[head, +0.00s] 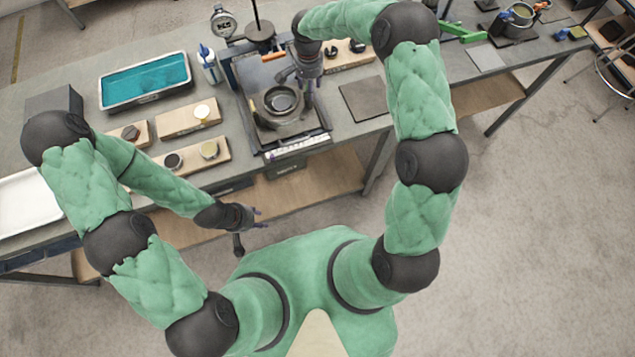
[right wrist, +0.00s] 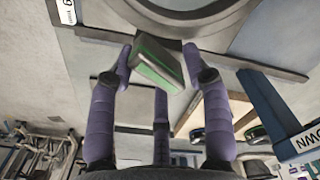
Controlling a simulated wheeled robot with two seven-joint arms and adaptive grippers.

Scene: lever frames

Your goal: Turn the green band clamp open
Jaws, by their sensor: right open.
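The green band clamp's lever (right wrist: 158,65), a grey block with green faces, shows in the right wrist view between the fingertips of my right gripper (right wrist: 158,62). The purple fingers are spread on either side of it, and I cannot tell whether any touches it. In the head view my right gripper (head: 308,90) points down at the right side of a round dark metal pot (head: 272,122) on a black base plate. The gripper hides the lever there. My left gripper (head: 261,218) hangs in front of the bench with its fingers apart and empty.
On the grey bench (head: 225,123), a tray of teal liquid (head: 145,78), a spray bottle (head: 207,65) and wooden blocks (head: 188,118) stand left of the pot. A dark mat (head: 365,98) lies to its right. A green clamp-like piece (head: 462,33) stands farther right.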

